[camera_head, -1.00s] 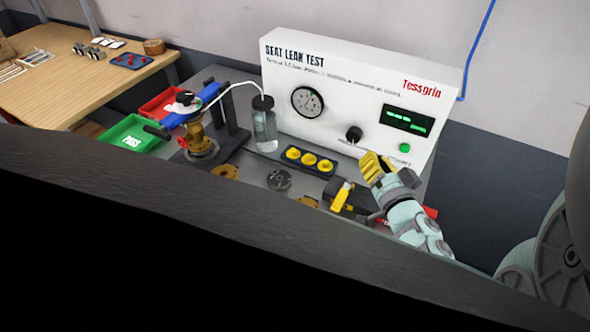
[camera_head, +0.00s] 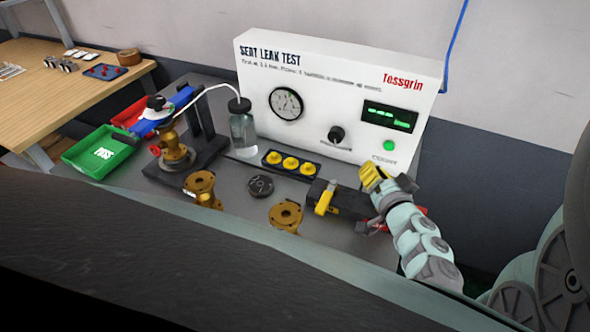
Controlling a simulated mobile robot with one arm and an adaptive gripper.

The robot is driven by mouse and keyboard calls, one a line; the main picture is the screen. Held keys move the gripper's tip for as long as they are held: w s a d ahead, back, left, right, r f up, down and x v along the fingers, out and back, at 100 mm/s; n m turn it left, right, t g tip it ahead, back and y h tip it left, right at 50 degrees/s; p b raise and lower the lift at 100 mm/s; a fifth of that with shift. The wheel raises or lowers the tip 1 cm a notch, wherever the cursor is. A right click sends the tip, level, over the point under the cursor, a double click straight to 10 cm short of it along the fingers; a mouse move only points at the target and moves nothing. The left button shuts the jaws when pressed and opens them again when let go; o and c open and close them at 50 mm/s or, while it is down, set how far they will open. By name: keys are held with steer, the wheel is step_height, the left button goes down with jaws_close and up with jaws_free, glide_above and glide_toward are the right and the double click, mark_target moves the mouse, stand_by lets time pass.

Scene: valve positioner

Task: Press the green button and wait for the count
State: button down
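The green button (camera_head: 389,145) is on the front of the white seat leak test box (camera_head: 330,80), at its lower right. The green-lit display (camera_head: 390,116) sits just above it; its digits are too small to read. My gripper (camera_head: 373,174), with yellow fingers, is in front of the box, below and a little left of the button in the picture. It does not appear to touch the button. The fingers look close together, but their tips are too small to tell open from shut. I see nothing clearly held.
A black knob (camera_head: 336,134) and a gauge (camera_head: 286,103) are on the panel. A bottle (camera_head: 243,133), brass valve parts (camera_head: 286,215) and a green PASS tray (camera_head: 100,152) stand on the grey bench.

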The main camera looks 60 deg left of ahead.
mark_target(375, 141)
steer(key=w+a, duration=0.1)
steer(key=w, duration=0.1)
steer(key=w+a, duration=0.1)
steer(key=w+a+b, duration=0.1)
steer(key=w, duration=0.1)
steer(key=shift+w+a, duration=0.3)
steer(key=shift+w, duration=0.05)
steer(key=shift+w+a, duration=0.1)
steer(key=shift+w, duration=0.1)
stand_by(1.3)
steer(key=shift+w+a, duration=0.1)
steer(key=shift+w, duration=0.05)
steer(key=shift+w+a+f, duration=0.1)
steer(key=shift+w+f, duration=0.15)
steer(key=shift+w, duration=0.1)
stand_by(0.7)
steer(key=shift+w+a+r, duration=0.1)
steer(key=shift+w, duration=0.15)
stand_by(0.5)
steer(key=shift+p, duration=0.3)
